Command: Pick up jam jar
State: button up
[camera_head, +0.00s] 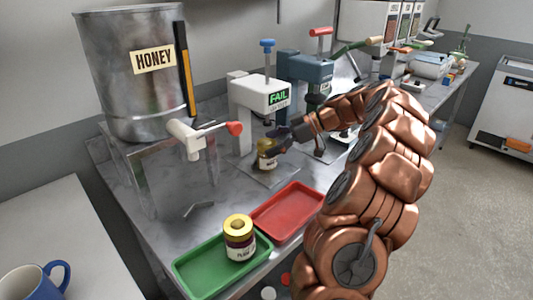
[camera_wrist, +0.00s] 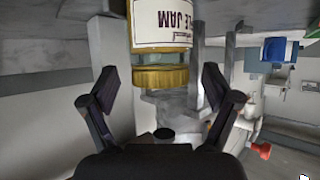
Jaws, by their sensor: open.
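A jam jar (camera_head: 265,160) with a gold lid stands under the white press marked FAIL, partly hidden by my gripper (camera_head: 278,143). In the wrist view the jam jar (camera_wrist: 161,28) appears upside down, its white label reading JAM and its gold lid towards me. My gripper (camera_wrist: 162,92) is open there, with one dark finger on each side of the lid. I see no finger clearly touching the jar. A second jar (camera_head: 239,243) with a yellow lid stands in the green tray (camera_head: 190,273).
The white press (camera_head: 262,97) stands just behind the jam jar, with a blue press (camera_head: 310,75) to its right. A red tray (camera_head: 287,210) lies in front. A honey tank (camera_head: 135,90) with a tap (camera_head: 190,137) is at left.

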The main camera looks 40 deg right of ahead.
jog(key=shift+x, duration=0.85)
grip_shut()
jog(key=shift+r, duration=0.1)
